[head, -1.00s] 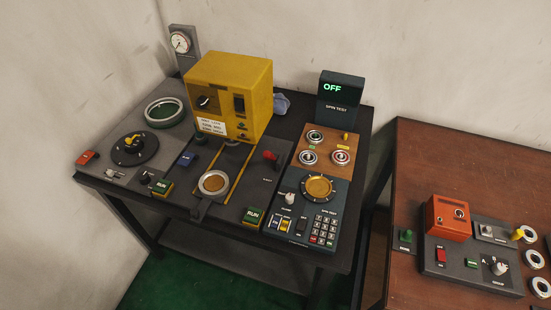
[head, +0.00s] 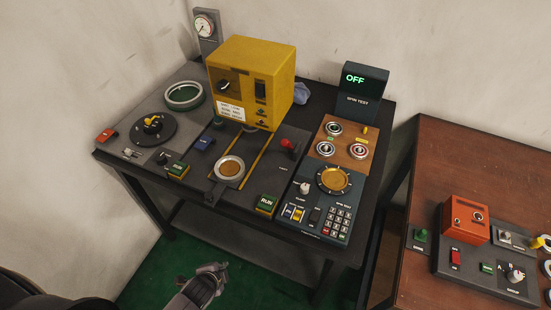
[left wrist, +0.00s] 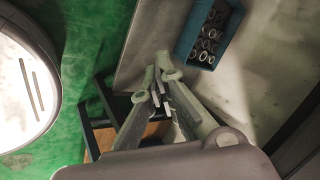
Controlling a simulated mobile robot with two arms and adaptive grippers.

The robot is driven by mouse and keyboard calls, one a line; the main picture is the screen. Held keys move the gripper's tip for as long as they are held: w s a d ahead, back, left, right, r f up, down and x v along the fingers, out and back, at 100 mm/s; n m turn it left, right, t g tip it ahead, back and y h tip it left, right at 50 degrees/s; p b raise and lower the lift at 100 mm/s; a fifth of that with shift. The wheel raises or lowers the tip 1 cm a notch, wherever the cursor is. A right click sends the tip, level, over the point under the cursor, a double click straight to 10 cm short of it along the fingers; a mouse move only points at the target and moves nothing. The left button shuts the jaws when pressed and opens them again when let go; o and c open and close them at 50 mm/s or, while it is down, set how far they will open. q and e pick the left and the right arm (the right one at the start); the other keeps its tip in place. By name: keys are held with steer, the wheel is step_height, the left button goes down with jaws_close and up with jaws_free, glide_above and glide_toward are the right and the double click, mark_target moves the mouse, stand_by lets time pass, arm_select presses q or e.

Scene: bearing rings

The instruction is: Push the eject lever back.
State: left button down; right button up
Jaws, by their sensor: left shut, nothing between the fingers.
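The eject lever (head: 288,146) has a red knob and stands on the dark grey panel to the right of the yellow box (head: 252,80), above a small, hardly legible label. My left gripper (head: 221,268) is low in the head view, in front of the table's near edge and well apart from the lever. Its fingers are shut and empty. In the left wrist view the shut fingers (left wrist: 161,72) point away over the floor side, and the lever does not show there. My right gripper is in neither view.
A second brown table (head: 440,170) stands at the right. A blue bin of rings (left wrist: 208,34) shows in the wrist view. Green floor lies before the table.

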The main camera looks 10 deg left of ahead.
mark_target(289, 147)
arm_select(q)
steer(key=w+r+m+t, duration=0.1)
steer(key=w+r+m, duration=0.1)
steer(key=r, duration=0.4)
steer(key=w+r+m+t, duration=0.1)
steer(key=w+r+m, duration=0.1)
steer(key=r, duration=0.4)
steer(key=w+r+m+t, duration=0.2)
steer(key=w+r, duration=0.2)
steer(key=r, duration=0.2)
steer(key=shift+d+r+m+y, duration=0.25)
steer(key=shift+d+m+y, duration=0.05)
steer(key=shift+d, duration=0.05)
steer(key=w+r+m+t, duration=0.1)
steer(key=m, duration=0.1)
steer(key=w+d+r+m+t+h, duration=0.1)
steer(key=r+m, duration=0.1)
steer(key=m, duration=0.1)
steer(key=w+d+r+m, duration=0.1)
steer(key=m, duration=0.2)
steer(key=shift+w+r+t+h, duration=0.1)
steer(key=shift+r+t+h, duration=0.1)
steer(key=shift+t+h, duration=0.15)
steer(key=w+d+r+m+t+h, duration=0.1)
steer(key=d+r+m+h, duration=0.3)
steer(key=m, duration=0.9)
steer(key=shift+d+r+t+b, duration=0.15)
steer(key=shift+d+t+b, duration=0.15)
steer(key=shift+d+t, duration=0.3)
steer(key=shift+w, duration=0.1)
